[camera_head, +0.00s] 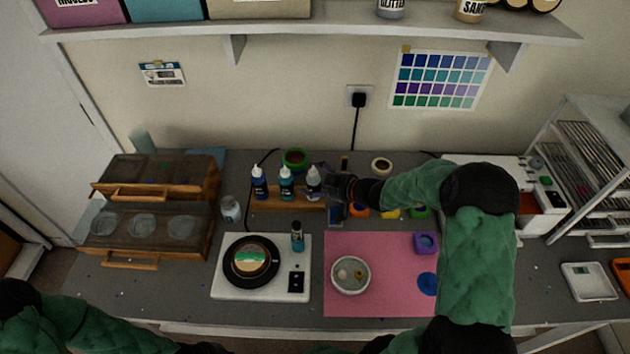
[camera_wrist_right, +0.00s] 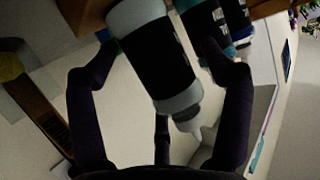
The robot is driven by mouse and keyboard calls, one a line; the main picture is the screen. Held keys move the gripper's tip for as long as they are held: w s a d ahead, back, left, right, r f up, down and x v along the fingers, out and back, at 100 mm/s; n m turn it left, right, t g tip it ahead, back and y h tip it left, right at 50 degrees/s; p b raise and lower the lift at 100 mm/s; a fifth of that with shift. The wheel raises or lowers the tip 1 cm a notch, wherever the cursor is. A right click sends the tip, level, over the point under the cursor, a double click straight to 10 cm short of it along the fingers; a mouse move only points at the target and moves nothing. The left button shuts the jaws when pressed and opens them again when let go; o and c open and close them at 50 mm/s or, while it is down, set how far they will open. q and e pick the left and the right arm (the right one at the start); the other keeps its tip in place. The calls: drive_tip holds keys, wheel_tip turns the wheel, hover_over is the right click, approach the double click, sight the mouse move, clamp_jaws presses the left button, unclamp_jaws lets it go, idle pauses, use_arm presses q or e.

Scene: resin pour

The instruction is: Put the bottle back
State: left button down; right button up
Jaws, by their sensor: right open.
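A wooden rack (camera_head: 268,204) on the bench holds a blue bottle (camera_head: 260,184), a teal bottle (camera_head: 287,184) and a white bottle (camera_head: 313,181) in a row, nozzles up. My right gripper (camera_head: 325,178) is at the right-hand white bottle. In the right wrist view, the white bottle (camera_wrist_right: 150,45) with its black label lies between the spread fingers of the open gripper (camera_wrist_right: 160,52). The teal bottle (camera_wrist_right: 207,38) shows just beyond one finger. Whether any finger touches the white bottle is unclear. My left arm shows at the lower left; its gripper is out of view.
A white scale (camera_head: 226,287) carries a black round dish (camera_head: 251,276); a small dark bottle (camera_head: 297,238) stands at its right. A pink mat (camera_head: 385,299) holds a white cup (camera_head: 350,288) and a purple mould (camera_head: 426,243). A green-rimmed jar (camera_head: 294,158) stands behind the rack.

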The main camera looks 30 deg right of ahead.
drive_tip(key=shift+s+d+r+p, duration=0.15)
drive_tip(key=shift+r+p, duration=0.1)
drive_tip(key=shift+p, duration=0.05)
drive_tip(key=v, duration=1.1)
drive_tip(key=shift+s, duration=0.25)
drive_tip(key=shift+d, duration=0.1)
